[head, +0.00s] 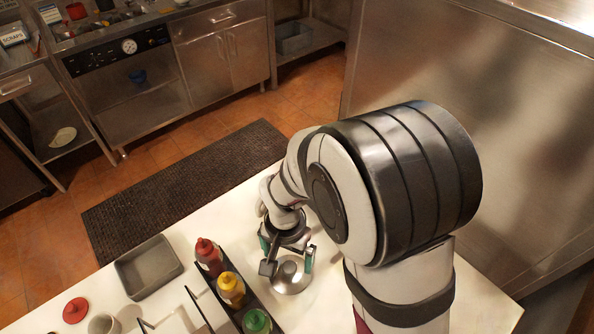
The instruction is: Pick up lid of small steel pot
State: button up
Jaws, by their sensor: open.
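The small steel pot's round, shiny lid (291,270) is on the white counter, near the middle bottom of the head view. The pot under it cannot be told apart clearly from the lid. My gripper (287,252) points down over the lid, with its teal-tipped fingers apart on either side of the lid's middle. The fingers look open, and I see nothing held between them. The gripper body hides part of the lid's far side. I cannot tell whether the fingers touch the lid.
A dark rack holds red (209,255), yellow (231,289) and green (257,322) bottles just left of the lid. A grey tray (148,266) sits farther left, with a red lid (75,310) and a pale cup (103,324) nearby. Bare counter (330,295) lies right of the lid.

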aim_at(290, 267)
jog(key=f, duration=0.6)
jog(key=shift+d, duration=0.2)
jog(key=shift+s+r, duration=0.1)
jog(key=c, duration=1.2)
